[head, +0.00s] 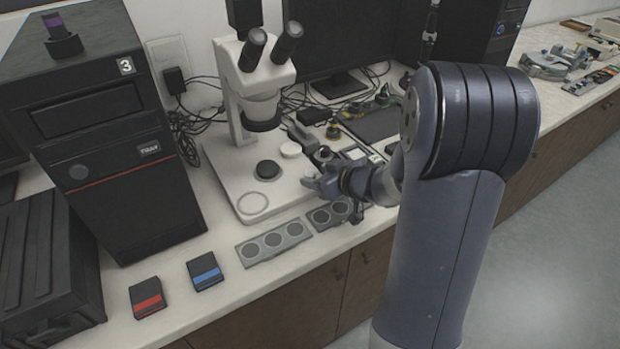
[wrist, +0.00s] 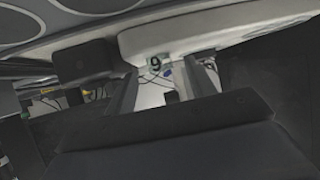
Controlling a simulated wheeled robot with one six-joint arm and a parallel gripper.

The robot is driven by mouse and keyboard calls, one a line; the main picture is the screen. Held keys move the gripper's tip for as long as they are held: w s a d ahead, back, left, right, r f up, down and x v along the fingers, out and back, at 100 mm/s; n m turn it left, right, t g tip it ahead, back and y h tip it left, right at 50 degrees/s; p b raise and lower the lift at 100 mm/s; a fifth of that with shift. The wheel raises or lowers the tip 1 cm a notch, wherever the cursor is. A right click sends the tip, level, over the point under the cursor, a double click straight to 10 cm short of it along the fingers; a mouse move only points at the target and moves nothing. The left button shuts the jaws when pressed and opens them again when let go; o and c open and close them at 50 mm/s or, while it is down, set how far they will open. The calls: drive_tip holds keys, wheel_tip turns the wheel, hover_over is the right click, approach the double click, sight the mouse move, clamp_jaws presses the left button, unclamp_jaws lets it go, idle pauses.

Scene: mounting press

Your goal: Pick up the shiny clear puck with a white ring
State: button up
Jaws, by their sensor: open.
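A pale round outline, which looks like the clear puck with a white ring (head: 252,203), lies at the front left of the microscope's white base (head: 222,160). I cannot tell its thickness. A dark round disc (head: 268,170) is behind it, and a white round piece (head: 290,149) is farther back. My gripper (head: 308,178) is to the right of the ringed puck, near the base's right edge and apart from the puck. In the wrist view, the two fingers of my gripper (wrist: 165,80) are spread with nothing held between them. The puck is not identifiable there.
Grey holders with round wells (head: 272,243) (head: 335,212) line the bench's front edge. A red-striped box (head: 147,298) and a blue-striped box (head: 205,271) lie left. The microscope head (head: 262,62) overhangs its base. A black computer tower (head: 110,130) stands left; cables run behind.

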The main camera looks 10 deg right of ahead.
drive_tip(key=shift+x, duration=0.8)
drive_tip(key=shift+c, duration=0.2)
drive_tip(key=c, duration=1)
drive_tip(key=shift+r, duration=0.1)
